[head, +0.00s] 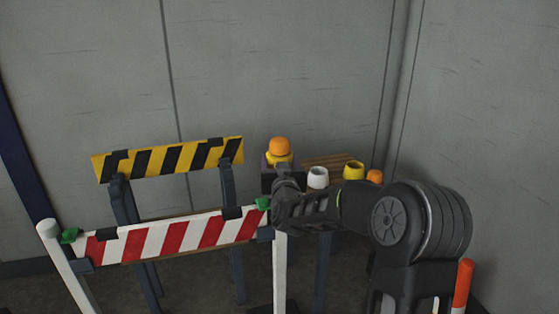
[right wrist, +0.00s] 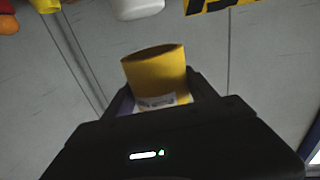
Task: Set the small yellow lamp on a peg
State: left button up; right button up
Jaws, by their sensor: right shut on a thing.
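The small yellow lamp (head: 279,148) has an orange dome and a yellow base. My right gripper (head: 279,162) is shut on it and holds it upright near the right end of the red-and-white board. In the right wrist view the lamp's yellow base (right wrist: 158,82) shows between the fingers, with a pale label and a dark open end; the orange dome is hidden there. No peg can be clearly made out; my gripper and forearm cover the area below the lamp. My left gripper is not in view.
A red-and-white board (head: 190,234) hangs between white posts, with green pieces at its ends. A yellow-and-black board (head: 170,157) stands behind. A white cup (head: 318,177), a yellow cup (head: 353,170) and an orange piece (head: 375,176) are by a wooden shelf (head: 330,160) at right.

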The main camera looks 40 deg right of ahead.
notch_tip(320, 180, down, 4)
jog(key=shift+f+b, duration=0.2)
jog(key=shift+b, duration=0.95)
jog(key=shift+f+b, duration=0.9)
jog(key=shift+b, duration=0.1)
jog(key=shift+f+b, duration=0.3)
jog(key=shift+b, duration=0.1)
jog(key=o, duration=1.8)
jog(key=shift+f, duration=0.1)
jog(key=v, duration=0.8)
jog(key=shift+w, duration=0.1)
